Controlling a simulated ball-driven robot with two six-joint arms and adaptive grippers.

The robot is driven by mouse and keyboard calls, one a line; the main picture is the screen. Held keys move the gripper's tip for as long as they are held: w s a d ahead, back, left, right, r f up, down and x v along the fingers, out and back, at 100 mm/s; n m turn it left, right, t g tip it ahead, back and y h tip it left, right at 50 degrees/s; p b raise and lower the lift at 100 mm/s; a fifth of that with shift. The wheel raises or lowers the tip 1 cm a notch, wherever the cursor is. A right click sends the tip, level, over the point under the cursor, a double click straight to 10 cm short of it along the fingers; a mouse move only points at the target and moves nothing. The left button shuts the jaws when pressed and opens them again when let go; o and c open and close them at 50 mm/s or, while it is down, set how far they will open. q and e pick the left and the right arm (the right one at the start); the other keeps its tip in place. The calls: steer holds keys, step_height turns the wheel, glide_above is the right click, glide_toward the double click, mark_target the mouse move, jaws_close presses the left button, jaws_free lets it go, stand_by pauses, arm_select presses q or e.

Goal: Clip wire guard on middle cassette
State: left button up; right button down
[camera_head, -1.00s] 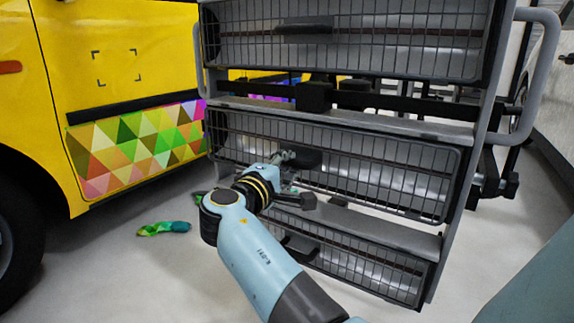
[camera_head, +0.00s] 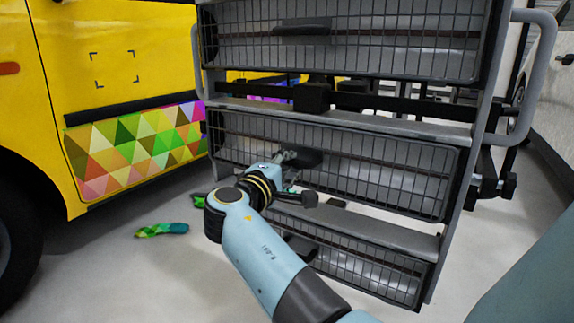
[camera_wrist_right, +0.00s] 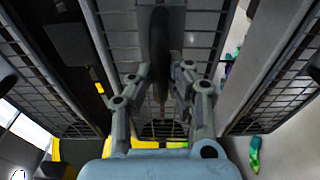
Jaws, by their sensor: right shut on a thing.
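The rack's middle cassette has a black wire guard (camera_head: 385,172) lying across its front, over a grey metallic roll. The guard's dark handle (camera_head: 306,158) is near its left-centre part. My right gripper (camera_head: 288,156) is at this handle, and in the right wrist view my right gripper (camera_wrist_right: 163,82) has its two fingers on either side of the dark handle (camera_wrist_right: 159,45), shut on it. The arm hides the guard's lower left part. Whether the guard's edge is clipped cannot be told. My left gripper is not in view.
Similar cassettes with wire guards sit above (camera_head: 400,40) and below (camera_head: 370,265). Grey tube handles (camera_head: 538,75) stick out at the rack's sides. A yellow vehicle (camera_head: 120,60) stands at the left. Colourful vinyl scraps (camera_head: 162,230) lie on the otherwise open floor.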

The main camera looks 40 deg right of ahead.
steer(key=shift+w+d+r, duration=0.15)
steer(key=shift+d, duration=0.2)
stand_by(1.3)
steer(key=c, duration=1.2)
jaws_free()
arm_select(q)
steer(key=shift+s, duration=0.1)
arm_select(e)
steer(key=shift+a, duration=0.1)
